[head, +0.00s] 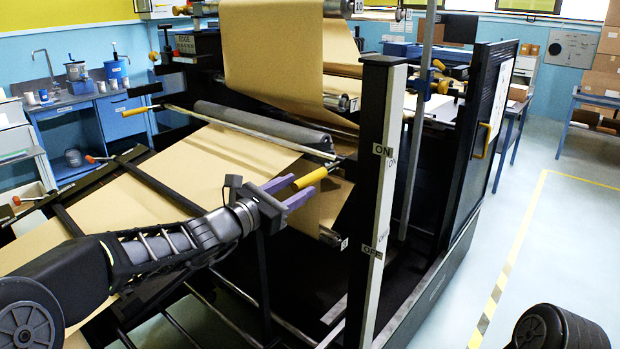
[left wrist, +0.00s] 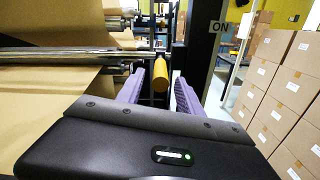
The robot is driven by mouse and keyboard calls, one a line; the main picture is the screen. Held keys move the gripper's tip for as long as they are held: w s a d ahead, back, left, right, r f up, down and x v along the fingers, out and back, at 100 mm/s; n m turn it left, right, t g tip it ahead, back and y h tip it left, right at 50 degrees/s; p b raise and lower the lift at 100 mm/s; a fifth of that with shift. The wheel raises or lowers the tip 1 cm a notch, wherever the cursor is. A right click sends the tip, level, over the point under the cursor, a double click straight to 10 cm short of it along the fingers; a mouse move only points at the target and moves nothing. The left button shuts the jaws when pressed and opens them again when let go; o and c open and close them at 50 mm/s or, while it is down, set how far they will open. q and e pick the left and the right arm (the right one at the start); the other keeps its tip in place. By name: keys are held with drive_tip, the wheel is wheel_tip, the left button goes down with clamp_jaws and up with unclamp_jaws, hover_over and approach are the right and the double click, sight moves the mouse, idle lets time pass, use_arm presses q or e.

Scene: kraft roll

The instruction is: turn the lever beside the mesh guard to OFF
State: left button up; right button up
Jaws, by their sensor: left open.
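The lever's yellow handle (head: 311,177) points toward my left gripper beside the black post, near the height of the upper ON label (head: 378,150). The OFF label (head: 373,252) is lower on the post's pale strip. My left gripper (head: 302,185) is open, with its purple fingers around the handle's near end. In the left wrist view the handle (left wrist: 161,76) shows between the open fingers (left wrist: 169,72), and I cannot tell whether either touches it. The lever's pivot is partly hidden. My right gripper is out of view.
Brown kraft paper (head: 150,190) runs over the machine on the left, under a grey roller (head: 262,123). A dark framed panel with a yellow handle (head: 482,142) stands right of the post. Clear floor (head: 560,230) with a yellow line lies to the right.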

sight(310, 180)
use_arm(q)
drive_tip(key=p+x, duration=0.1)
drive_tip(key=x, duration=0.4)
drive_tip(key=shift+w+d, duration=0.1)
clamp_jaws()
idle(0.3)
idle(1.0)
